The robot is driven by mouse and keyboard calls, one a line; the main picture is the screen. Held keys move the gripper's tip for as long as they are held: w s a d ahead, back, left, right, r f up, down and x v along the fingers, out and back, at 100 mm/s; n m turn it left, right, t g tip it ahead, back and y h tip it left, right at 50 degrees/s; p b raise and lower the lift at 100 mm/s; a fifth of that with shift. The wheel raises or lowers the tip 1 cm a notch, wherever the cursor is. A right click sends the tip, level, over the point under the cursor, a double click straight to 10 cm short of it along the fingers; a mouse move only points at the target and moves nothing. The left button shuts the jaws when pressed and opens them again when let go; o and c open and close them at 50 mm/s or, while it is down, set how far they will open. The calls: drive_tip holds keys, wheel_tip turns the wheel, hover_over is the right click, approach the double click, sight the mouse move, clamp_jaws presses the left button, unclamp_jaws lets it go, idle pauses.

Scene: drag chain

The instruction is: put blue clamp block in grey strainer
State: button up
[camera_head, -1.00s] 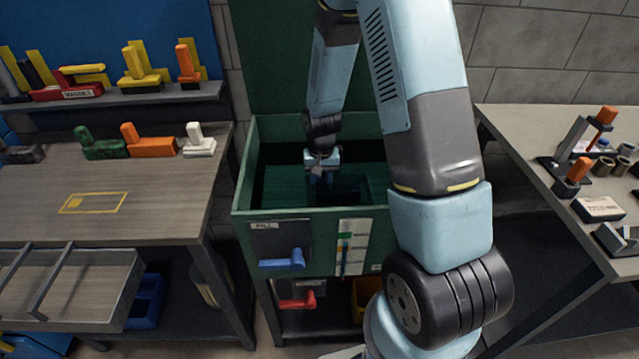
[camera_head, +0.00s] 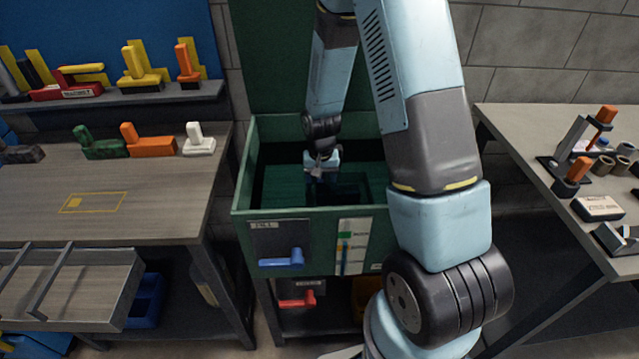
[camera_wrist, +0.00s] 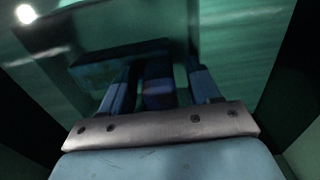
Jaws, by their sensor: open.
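My gripper (camera_head: 321,178) reaches down inside the open green chest (camera_head: 243,185). In the wrist view my gripper (camera_wrist: 162,78) has its two fingers apart, pointing down into the chest. A dark blue upright piece (camera_wrist: 157,90) stands between the fingers, with gaps on both sides. A dark bluish block (camera_wrist: 112,68) lies just beyond it, at left. Together they look like the blue clamp block, but the dim light makes this unsure.
The chest walls close around my gripper. Green (camera_head: 100,146), orange (camera_head: 148,143) and white (camera_head: 198,142) blocks stand on the left bench (camera_head: 150,215). The right bench (camera_head: 510,122) holds several tools. A blue handle (camera_head: 282,260) sticks out of the chest front.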

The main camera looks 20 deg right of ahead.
drive_tip(key=s+d+r+t, duration=0.1)
drive_tip(key=s+r, duration=0.2)
drive_tip(key=r, duration=0.7)
drive_tip(key=s+d+r+n+t, duration=0.1)
drive_tip(key=s+r, duration=0.1)
drive_tip(key=r, duration=0.7)
drive_tip(key=s+d+r+t, duration=0.1)
drive_tip(key=s+r, duration=0.2)
drive_tip(key=r, duration=0.7)
drive_tip(key=s+d+r+t, duration=0.1)
drive_tip(key=s+r, duration=0.4)
drive_tip(key=s, duration=0.2)
drive_tip(key=s+d+r+n+t, duration=0.1)
drive_tip(key=s+r, duration=0.4)
drive_tip(key=s, duration=0.3)
drive_tip(key=shift+s+t, duration=0.25)
drive_tip(key=shift+t, duration=0.05)
drive_tip(key=shift+d, duration=0.1)
